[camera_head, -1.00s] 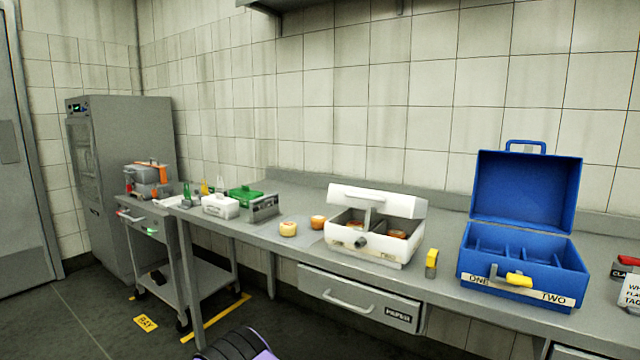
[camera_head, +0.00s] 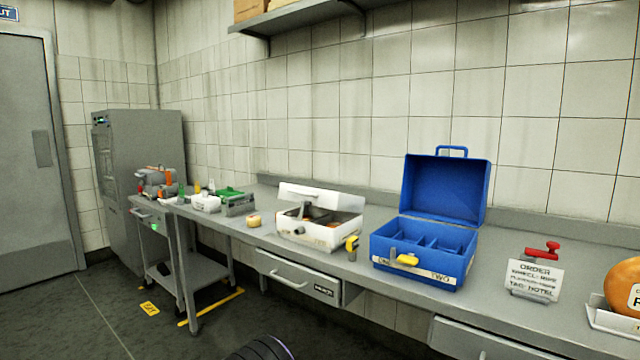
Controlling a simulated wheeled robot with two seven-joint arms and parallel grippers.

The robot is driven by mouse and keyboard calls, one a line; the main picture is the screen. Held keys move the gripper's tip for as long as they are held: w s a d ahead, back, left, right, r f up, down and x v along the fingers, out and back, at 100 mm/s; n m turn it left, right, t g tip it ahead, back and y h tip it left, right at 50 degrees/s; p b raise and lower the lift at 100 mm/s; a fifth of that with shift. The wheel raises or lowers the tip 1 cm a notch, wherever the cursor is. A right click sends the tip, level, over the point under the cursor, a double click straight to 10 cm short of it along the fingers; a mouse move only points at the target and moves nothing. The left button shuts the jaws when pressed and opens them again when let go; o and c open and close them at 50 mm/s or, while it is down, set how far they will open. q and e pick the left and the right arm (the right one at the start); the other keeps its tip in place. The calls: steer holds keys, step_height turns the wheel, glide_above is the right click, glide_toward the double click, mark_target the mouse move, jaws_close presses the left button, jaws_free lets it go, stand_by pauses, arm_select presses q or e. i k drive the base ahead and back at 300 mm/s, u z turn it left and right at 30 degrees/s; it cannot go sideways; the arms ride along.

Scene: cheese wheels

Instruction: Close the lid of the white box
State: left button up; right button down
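The white box (camera_head: 310,236) stands on the counter left of the blue box. Its lid (camera_head: 322,198) is raised and tilted at the back, so the box is open. Dark and orange contents show inside, too small to make out fully. A round dark knob or latch sits on its front face. Neither of my grippers is in the head view.
An open blue box (camera_head: 424,256) with compartments stands right of the white box. A yellow-and-dark item (camera_head: 352,248) stands between them. A small cheese wheel (camera_head: 254,220) lies to the left. An order sign (camera_head: 534,279) and a large orange wheel (camera_head: 624,287) are at the right. A wall shelf (camera_head: 300,16) hangs above.

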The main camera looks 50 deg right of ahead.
mark_target(327, 199)
steer(key=z, duration=1.25)
